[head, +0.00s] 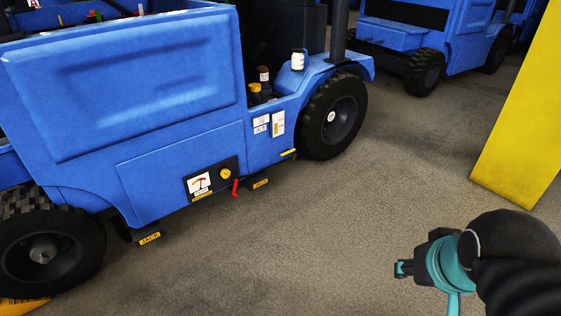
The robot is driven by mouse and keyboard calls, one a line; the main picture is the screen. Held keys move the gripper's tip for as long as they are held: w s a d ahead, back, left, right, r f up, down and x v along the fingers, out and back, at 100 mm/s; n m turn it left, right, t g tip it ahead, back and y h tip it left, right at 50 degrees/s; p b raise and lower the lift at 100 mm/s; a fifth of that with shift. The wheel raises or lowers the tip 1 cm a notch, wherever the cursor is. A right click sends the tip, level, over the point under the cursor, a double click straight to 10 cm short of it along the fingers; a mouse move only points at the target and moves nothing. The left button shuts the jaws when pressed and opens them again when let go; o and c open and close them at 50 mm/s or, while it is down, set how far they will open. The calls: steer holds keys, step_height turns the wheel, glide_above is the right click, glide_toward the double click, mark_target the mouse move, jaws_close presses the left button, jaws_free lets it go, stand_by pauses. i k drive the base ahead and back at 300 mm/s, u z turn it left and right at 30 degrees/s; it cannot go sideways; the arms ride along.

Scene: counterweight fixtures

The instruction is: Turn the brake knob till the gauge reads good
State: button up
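A white gauge (199,183) with a red mark on its face is set in a dark panel low on the side of a blue vehicle. Its reading is too small to make out. A round yellow knob (225,174) sits just right of the gauge on the same panel; I take it as the brake knob. My gripper (402,269) is at the lower right, well apart from the knob, over the floor and pointing left. Its fingers are too small to show whether they are open or shut.
A red lever (236,187) hangs just right of the panel. Yellow JACK labels (150,238) mark low parts of the blue vehicle (130,80). A black wheel (333,116) stands to its right. A yellow post (520,110) rises at right. The grey floor (310,230) between is clear.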

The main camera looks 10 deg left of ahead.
mark_target(226, 173)
steer(key=z, duration=0.15)
steer(key=i, duration=1.25)
steer(key=u, duration=0.75)
